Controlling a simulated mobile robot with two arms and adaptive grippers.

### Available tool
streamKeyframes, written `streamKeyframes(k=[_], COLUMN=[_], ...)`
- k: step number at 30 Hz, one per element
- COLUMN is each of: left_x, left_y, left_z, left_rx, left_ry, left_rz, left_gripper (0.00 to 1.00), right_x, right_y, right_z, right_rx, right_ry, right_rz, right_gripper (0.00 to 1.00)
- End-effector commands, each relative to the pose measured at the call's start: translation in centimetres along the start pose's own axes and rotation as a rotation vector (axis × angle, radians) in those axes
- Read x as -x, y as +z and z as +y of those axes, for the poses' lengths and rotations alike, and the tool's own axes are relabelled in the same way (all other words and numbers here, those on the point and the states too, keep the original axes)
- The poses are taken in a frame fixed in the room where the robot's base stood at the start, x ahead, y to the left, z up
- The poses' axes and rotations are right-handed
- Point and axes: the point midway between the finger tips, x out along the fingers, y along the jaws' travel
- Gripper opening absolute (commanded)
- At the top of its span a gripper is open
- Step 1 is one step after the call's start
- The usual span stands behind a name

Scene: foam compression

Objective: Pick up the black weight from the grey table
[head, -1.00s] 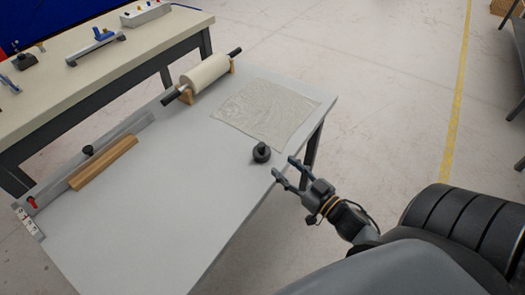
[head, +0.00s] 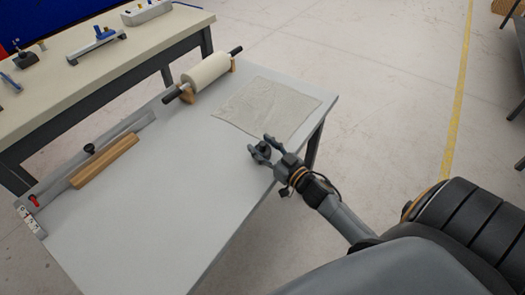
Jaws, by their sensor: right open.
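The black weight (head: 264,148) stands on the grey table (head: 150,220) near its right edge, just in front of the translucent sheet. My right gripper (head: 260,145) is open, with its two fingers on either side of the weight. The fingers hide part of the weight, and I cannot tell whether they touch it. My left gripper is not in view.
A thin sheet (head: 265,106) lies flat behind the weight. A white roller (head: 206,75) on wooden supports stands at the back. A wooden bar (head: 104,162) lies at the left near a metal rail. The table's middle and front are clear.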

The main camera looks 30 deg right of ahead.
Motion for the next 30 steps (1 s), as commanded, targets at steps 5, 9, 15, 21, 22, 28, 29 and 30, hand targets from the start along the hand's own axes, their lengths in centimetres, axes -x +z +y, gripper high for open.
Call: streamKeyframes(k=[5, 9, 15, 21, 22, 28, 29, 30], left_x=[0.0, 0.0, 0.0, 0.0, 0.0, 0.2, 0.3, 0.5], left_y=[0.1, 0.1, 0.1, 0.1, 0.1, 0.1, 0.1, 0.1], left_z=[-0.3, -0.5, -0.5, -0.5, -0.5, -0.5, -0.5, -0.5], left_rx=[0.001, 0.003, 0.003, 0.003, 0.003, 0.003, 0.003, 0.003], left_ry=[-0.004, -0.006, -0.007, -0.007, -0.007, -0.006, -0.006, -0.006], left_rz=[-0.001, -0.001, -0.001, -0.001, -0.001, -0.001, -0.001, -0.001], left_gripper=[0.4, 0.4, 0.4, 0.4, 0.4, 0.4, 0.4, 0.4], right_x=[0.1, 0.1, 0.1, 0.0, 0.0, 0.0, 0.0, 0.0], right_y=[0.0, 0.0, 0.0, -0.2, -0.3, -1.2, -1.5, -2.0], right_z=[0.0, 0.0, 0.0, 0.0, 0.0, 0.1, 0.0, 0.0], right_rx=[-0.001, -0.001, -0.001, 0.0, 0.0, 0.002, 0.002, 0.003], right_ry=[0.0, 0.0, 0.0, -0.001, -0.001, -0.001, -0.002, -0.003], right_rz=[0.0, 0.0, 0.0, 0.005, 0.005, 0.005, 0.006, 0.006], right_gripper=[0.34, 0.06, 0.0, 0.0, 0.0, 0.0, 0.0, 0.0])
